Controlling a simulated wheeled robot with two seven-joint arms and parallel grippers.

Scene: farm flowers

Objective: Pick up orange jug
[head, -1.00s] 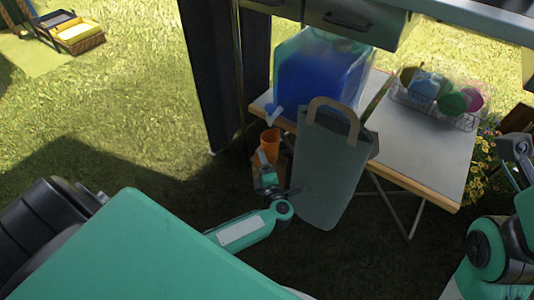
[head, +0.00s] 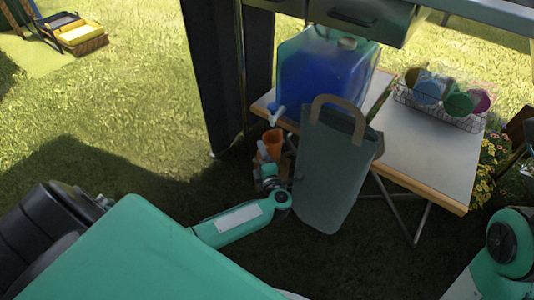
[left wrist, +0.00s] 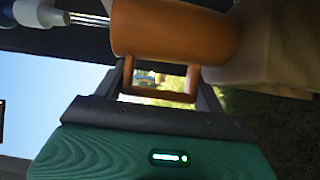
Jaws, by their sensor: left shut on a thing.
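The orange jug (head: 273,140) stands near the table's front left corner, below the white tap (head: 276,115) of the blue water container (head: 320,75). My left gripper (head: 268,157) reaches it from the front and is shut on it. In the left wrist view the orange jug (left wrist: 175,35) lies across the top, sideways, against the fingers of my left gripper (left wrist: 160,65). The tap (left wrist: 40,13) shows at its left there, with pale streaks towards the jug. A pale wooden block (left wrist: 270,50) is at the jug's base. My right gripper is outside the view.
A grey-green bag (head: 333,170) with a tan handle hangs or stands just right of my left gripper. The folding table (head: 430,150) holds a wire rack (head: 455,115) of coloured cups. A dark post (head: 225,75) stands to the left. Open grass lies left.

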